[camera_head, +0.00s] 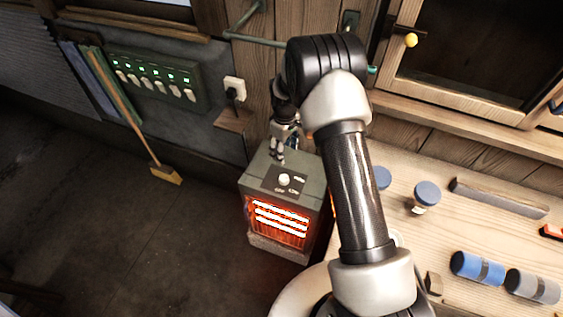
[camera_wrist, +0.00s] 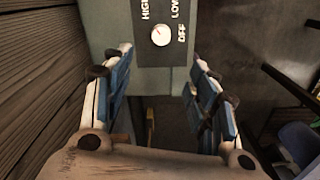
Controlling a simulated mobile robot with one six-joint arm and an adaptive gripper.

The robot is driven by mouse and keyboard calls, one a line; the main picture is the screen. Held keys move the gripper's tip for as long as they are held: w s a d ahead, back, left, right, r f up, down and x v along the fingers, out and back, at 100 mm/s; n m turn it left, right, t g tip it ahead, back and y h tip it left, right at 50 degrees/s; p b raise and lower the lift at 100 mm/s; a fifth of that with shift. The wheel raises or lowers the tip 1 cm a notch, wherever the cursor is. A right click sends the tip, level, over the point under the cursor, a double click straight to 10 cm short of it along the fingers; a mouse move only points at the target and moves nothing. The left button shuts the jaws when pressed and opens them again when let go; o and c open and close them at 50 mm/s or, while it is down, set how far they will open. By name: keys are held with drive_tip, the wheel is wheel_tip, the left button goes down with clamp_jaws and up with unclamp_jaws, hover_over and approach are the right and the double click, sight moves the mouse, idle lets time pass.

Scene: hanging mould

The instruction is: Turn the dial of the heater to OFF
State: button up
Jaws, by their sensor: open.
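The heater (camera_head: 255,195) is a grey-green box standing on the floor left of the bench, with its front bars glowing orange. Its round white dial (camera_head: 284,180) sits on a dark plate on the top. In the wrist view the dial (camera_wrist: 160,35) shows beside the labels HIGH, LOW and OFF; I cannot tell for sure which label its pointer faces. My gripper (camera_head: 278,157) is above the back part of the heater's top, behind the dial. In the wrist view my gripper (camera_wrist: 160,56) is open and empty, its fingers apart, with the dial beyond the gap between them.
A wooden bench (camera_head: 475,225) at the right holds blue-lidded jars (camera_head: 427,194), a grey bar and blue and grey cylinders (camera_head: 478,268). A plug sits in a wall socket (camera_head: 235,88) behind the heater. A switch panel (camera_head: 155,75) and broom (camera_head: 130,110) are left.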

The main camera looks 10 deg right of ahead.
sight(284, 178)
wheel_tip(284, 178, down, 17)
drive_tip(key=shift+s+f+b, duration=0.15)
drive_tip(key=shift+b, duration=0.95)
drive_tip(key=shift+c, duration=0.5)
drive_tip(key=c, duration=1)
